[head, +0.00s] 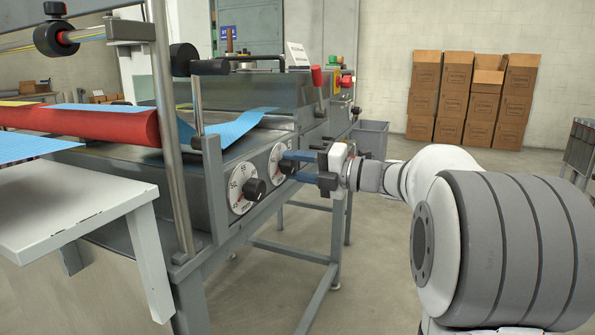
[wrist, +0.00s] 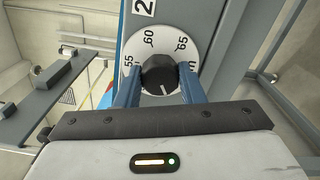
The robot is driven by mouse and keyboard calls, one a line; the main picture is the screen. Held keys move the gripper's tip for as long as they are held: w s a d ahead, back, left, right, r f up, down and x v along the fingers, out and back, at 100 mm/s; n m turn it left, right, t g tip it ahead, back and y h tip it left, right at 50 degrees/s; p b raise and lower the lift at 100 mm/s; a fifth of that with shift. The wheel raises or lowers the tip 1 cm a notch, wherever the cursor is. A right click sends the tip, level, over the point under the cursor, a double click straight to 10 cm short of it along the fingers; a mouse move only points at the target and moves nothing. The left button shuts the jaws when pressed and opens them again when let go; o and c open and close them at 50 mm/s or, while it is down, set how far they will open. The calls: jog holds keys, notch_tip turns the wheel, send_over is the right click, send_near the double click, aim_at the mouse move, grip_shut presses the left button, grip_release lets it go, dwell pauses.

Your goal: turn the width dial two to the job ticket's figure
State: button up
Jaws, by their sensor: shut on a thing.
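Width dial two (wrist: 148,40) is a white disc with a black knob (wrist: 160,73), below a plate marked 2 in the wrist view. The figures 55, 60 and 65 show around its rim; a pale mark shows low on the knob. My gripper (wrist: 161,82) has its blue fingers on either side of the knob and is shut on it. In the head view, my gripper (head: 287,164) reaches the farther dial (head: 273,159) from the right. A small white card (head: 297,54) stands on the machine; its text is too small to read.
A nearer dial (head: 241,187) with its own black knob sits to the left on the same machine front. A white table (head: 85,211) stands at the left, beside a steel post (head: 168,130). Stacked cartons (head: 470,98) stand at the back wall. The floor on the right is partly clear.

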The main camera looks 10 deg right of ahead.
jog(key=shift+f, duration=0.1)
jog(key=o, duration=1)
jog(key=p+v, duration=0.2)
jog(key=v, duration=0.6)
